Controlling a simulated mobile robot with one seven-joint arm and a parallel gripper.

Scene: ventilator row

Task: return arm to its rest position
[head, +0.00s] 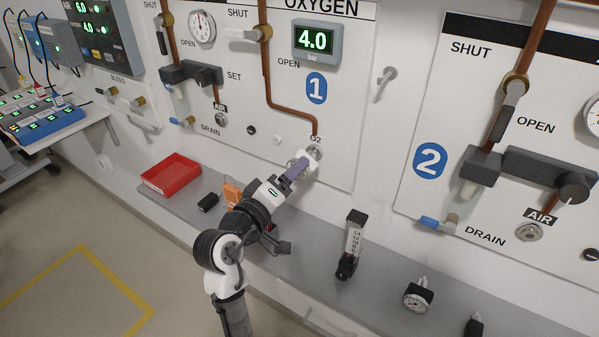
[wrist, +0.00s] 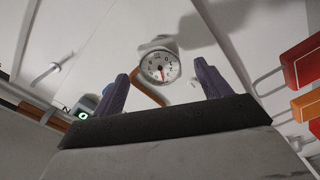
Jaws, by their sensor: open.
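My arm reaches up from the bottom of the head view toward panel 1. My gripper (head: 297,167) is in front of the O2 outlet (head: 315,151), with one purple finger plainly seen. In the wrist view my gripper (wrist: 161,82) has its two purple fingers wide apart. A round white-faced gauge (wrist: 159,67) shows between them, with clear space on both sides, and neither finger touches it in that picture. In the head view my gripper partly hides what is at the outlet.
A grey shelf (head: 385,268) runs below the panels. It bears a red tray (head: 171,174), an orange item (head: 231,194), a flowmeter (head: 352,245), a dial gauge (head: 418,295) and a small dark fitting (head: 474,325). The floor at left is free, with yellow marking (head: 83,250).

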